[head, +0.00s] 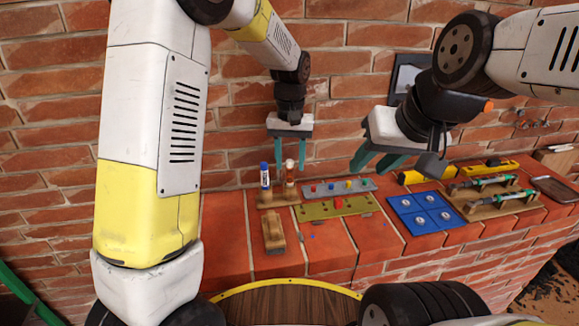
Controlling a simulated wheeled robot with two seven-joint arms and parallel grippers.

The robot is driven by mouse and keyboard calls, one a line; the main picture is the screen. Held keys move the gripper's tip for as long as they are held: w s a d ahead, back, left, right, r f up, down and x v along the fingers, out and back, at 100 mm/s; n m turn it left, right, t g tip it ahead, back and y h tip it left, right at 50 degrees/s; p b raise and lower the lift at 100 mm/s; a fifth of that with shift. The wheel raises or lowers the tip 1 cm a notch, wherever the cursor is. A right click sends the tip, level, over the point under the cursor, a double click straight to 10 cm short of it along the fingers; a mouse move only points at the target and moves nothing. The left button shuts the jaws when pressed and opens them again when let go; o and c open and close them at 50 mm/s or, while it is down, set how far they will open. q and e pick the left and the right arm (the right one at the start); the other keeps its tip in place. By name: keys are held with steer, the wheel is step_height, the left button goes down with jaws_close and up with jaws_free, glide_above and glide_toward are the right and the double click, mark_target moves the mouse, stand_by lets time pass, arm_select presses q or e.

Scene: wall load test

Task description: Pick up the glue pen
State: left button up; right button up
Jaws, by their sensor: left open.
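Two pens stand upright in a wooden holder (274,199) on the brick ledge: a blue-and-white pen (265,176) and a white pen with a red-brown top (290,174). I cannot read which is the glue pen. My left gripper (291,166) points down with its teal fingers open. In the picture, the red-brown-topped pen shows between its fingertips; I cannot tell whether they touch it. The blue-capped pen is just left of the fingers. My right gripper (376,165) is to the right, with its teal fingers apart and nothing visible between them.
A grey tray (362,190) and an olive plate (318,211) with small coloured pieces lie right of the holder. A wooden block (273,232) is in front. Farther right are a blue panel (407,228), yellow tool (412,177) and wooden rack (468,213). The brick wall stands close behind.

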mark_target(290, 175)
arm_select(q)
step_height(290, 175, down, 5)
steer(key=shift+w+f, duration=0.1)
jaws_close()
